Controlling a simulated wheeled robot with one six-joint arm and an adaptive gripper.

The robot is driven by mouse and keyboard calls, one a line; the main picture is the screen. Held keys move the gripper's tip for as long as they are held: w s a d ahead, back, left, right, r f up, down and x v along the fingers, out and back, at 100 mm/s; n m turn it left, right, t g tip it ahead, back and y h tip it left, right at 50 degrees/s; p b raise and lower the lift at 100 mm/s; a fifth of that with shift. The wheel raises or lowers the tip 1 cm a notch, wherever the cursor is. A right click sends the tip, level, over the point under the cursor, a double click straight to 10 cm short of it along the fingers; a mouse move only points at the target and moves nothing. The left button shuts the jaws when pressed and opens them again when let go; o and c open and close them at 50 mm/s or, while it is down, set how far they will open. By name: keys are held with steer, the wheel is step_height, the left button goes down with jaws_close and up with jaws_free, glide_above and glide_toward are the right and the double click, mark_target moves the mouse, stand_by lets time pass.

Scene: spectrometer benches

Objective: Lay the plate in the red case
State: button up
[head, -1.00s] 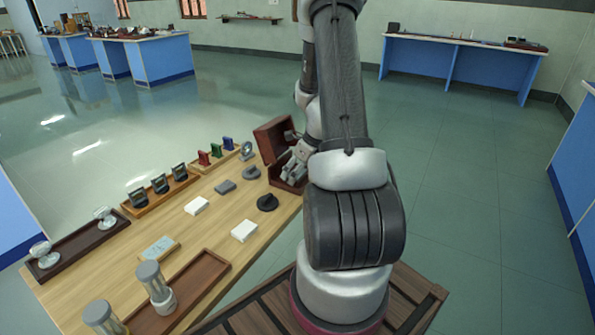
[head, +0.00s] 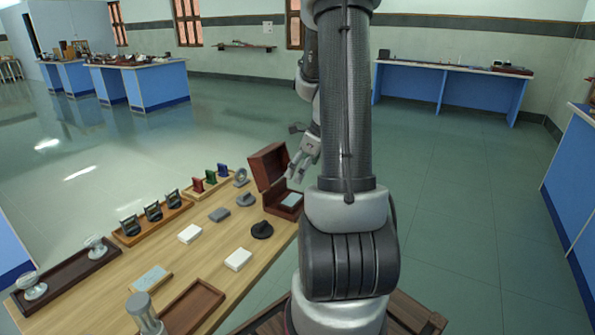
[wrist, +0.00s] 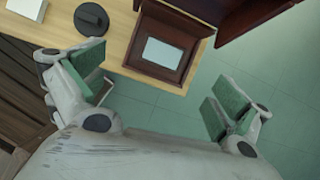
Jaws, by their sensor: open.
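The red case (head: 283,205) stands open at the far right end of the wooden bench, its lid (head: 268,165) raised. The pale rectangular plate (head: 291,199) lies inside the case, and it also shows in the wrist view (wrist: 162,54), flat within the case walls (wrist: 148,71). My gripper (head: 297,172) is above the case, apart from the plate. In the wrist view my gripper (wrist: 155,92) has its two green-padded fingers wide apart with nothing between them.
A round black piece (head: 262,230) and a white block (head: 238,259) are on the bench near the case. Open floor (head: 450,220) lies to the right.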

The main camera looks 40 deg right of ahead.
steer(key=s+a+r+n, duration=0.3)
steer(key=a+r+n, duration=0.3)
steer(key=a+n, duration=0.15)
steer(key=s+a+r+n, duration=0.3)
steer(key=a+r+n, duration=0.3)
steer(key=n, duration=0.2)
steer(key=s+a+r+n, duration=0.2)
steer(key=s+n, duration=0.3)
steer(key=n, duration=0.2)
steer(key=s+a+r+n+h, duration=0.1)
steer(key=s+a+r+n, duration=0.1)
steer(key=s+n, duration=0.4)
steer(key=shift+s+a+r+n+h, duration=0.15)
steer(key=shift+a+r+n+h, duration=0.35)
steer(key=shift+n, duration=0.75)
steer(key=shift+d+r, duration=0.15)
